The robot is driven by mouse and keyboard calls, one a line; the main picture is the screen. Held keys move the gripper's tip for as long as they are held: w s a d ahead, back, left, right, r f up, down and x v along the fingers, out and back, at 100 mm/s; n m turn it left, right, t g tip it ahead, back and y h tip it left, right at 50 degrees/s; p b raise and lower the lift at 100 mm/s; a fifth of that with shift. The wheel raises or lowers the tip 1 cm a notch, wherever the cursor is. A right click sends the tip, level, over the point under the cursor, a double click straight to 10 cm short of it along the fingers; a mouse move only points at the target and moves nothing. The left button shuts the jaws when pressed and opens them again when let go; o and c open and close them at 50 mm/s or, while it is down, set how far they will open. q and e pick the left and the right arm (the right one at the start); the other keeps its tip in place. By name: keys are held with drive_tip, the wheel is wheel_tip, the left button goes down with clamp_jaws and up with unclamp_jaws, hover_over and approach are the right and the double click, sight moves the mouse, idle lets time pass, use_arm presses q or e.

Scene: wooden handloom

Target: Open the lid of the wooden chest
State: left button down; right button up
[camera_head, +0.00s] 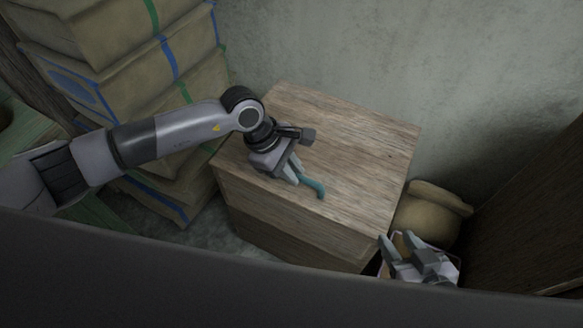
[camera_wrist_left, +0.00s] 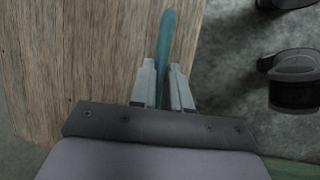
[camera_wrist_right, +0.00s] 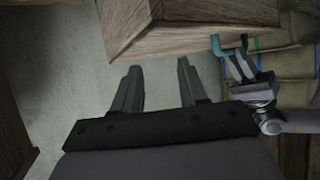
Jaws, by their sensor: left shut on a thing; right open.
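The wooden chest (camera_head: 345,135) stands against the wall in the head view, and its lid looks closed. My right gripper (camera_head: 393,245) is open and empty, low and to the right of the chest's front.
Stacked tan packages (camera_head: 130,60) with blue and green bands stand left of the chest. A tan sack (camera_head: 432,212) lies to its right, near a dark wooden panel (camera_head: 530,215). Bare floor shows in front of the chest.

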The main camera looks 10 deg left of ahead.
use_arm(q)
drive_tip(key=w+d+r+g, duration=0.1)
drive_tip(key=w+r, duration=0.3)
drive_tip(key=r, duration=0.5)
drive_tip(key=w+d+r+g+y, duration=0.1)
drive_tip(key=w+d+r, duration=0.1)
drive_tip(key=w+r, duration=0.3)
drive_tip(key=shift+r+n, duration=0.3)
drive_tip(key=shift+r, duration=1.55)
drive_tip(key=shift+w, duration=0.1)
drive_tip(key=c, duration=1.4)
unclamp_jaws()
drive_tip(key=shift+f, duration=0.1)
drive_tip(key=o, duration=0.3)
drive_tip(key=shift+w+g, duration=0.2)
drive_tip(key=shift+g, duration=0.1)
drive_tip(key=shift+r, duration=0.2)
